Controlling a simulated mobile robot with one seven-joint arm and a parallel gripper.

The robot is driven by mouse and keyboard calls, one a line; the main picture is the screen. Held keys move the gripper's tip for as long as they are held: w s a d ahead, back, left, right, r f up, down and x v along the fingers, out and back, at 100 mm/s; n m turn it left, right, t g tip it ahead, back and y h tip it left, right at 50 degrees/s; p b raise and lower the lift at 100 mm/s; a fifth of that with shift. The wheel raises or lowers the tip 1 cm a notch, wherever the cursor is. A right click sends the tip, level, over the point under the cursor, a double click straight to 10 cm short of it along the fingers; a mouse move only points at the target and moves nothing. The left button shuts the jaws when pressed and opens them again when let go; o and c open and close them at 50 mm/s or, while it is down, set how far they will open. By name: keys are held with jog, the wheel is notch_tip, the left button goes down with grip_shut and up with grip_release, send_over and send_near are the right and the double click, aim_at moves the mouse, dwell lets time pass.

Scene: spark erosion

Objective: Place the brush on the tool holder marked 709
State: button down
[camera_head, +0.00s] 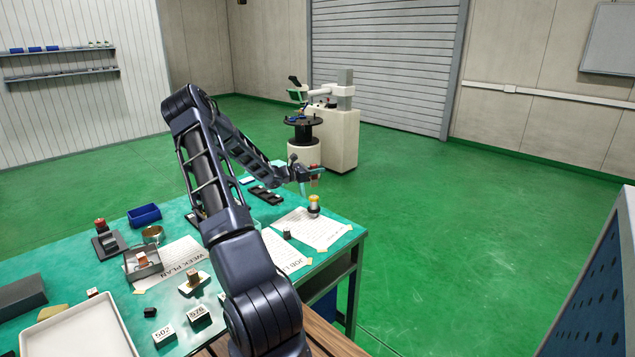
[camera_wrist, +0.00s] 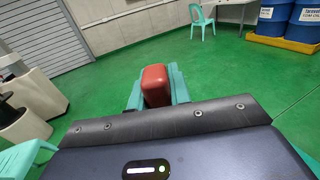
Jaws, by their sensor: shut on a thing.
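My gripper (camera_head: 309,176) is above the far right part of the green-topped table, beyond the paper sheets. In the wrist view its teal fingers (camera_wrist: 156,87) are shut on a red, rounded block-like thing (camera_wrist: 155,84). Only one end of it shows, so I cannot tell whether it is the brush. No mark 709 is readable in either view. Two small blocks on the table read 502 (camera_head: 163,336) and 576 (camera_head: 198,313).
A white machine (camera_head: 340,130) stands beyond. Green floor is free to the right. A blue perforated panel (camera_head: 600,290) stands at far right.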

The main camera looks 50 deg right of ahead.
aim_at(317, 180)
jog(key=shift+f, duration=2.55)
jog(key=shift+f, duration=0.15)
jog(key=c, duration=1.3)
grip_release()
